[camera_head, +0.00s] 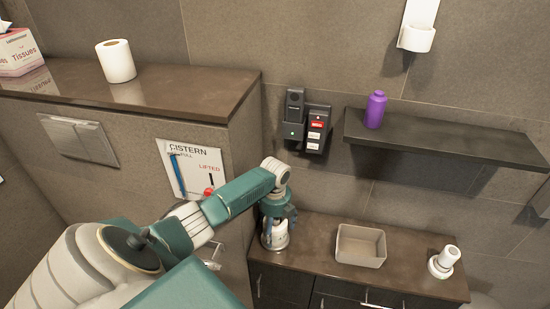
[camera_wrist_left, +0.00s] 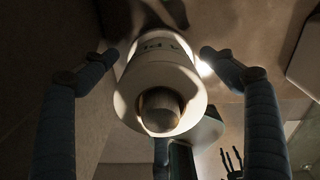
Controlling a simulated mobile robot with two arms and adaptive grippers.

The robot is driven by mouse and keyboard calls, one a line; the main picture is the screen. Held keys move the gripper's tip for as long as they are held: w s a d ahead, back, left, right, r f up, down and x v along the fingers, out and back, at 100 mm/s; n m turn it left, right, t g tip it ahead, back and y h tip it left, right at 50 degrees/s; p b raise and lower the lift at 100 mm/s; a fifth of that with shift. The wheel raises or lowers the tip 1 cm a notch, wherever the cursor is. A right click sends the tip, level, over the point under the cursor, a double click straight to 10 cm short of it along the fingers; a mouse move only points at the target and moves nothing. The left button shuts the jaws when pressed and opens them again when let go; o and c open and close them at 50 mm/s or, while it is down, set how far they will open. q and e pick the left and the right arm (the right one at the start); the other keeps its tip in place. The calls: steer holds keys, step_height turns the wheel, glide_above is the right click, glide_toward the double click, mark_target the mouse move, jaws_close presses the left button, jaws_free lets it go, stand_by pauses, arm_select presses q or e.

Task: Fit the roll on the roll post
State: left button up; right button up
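A white toilet-paper roll (camera_head: 115,62) stands upright on the brown ledge at the upper left of the head view. A white holder (camera_head: 417,38) is on the wall at the upper right; whether this is the roll post is unclear. My left gripper (camera_head: 277,222) is low over the left end of the counter, around a white cylinder on a round base (camera_head: 275,238). In the left wrist view the fingers are spread on either side of a white lettered cylinder (camera_wrist_left: 155,65) with a rounded inner piece. Contact does not show clearly.
The counter (camera_head: 405,282) holds a beige open box (camera_head: 360,245) and a white object on a round base (camera_head: 443,262). A purple bottle (camera_head: 376,109) stands on the dark wall shelf (camera_head: 450,135). A tissue box (camera_head: 18,52) is on the ledge, whose middle is clear.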

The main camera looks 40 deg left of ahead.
arm_select(q)
step_height(320, 180, up, 8)
steer(key=shift+d+f, duration=0.1)
steer(key=shift+w+r, duration=0.1)
steer(key=shift+r, duration=0.2)
stand_by(0.3)
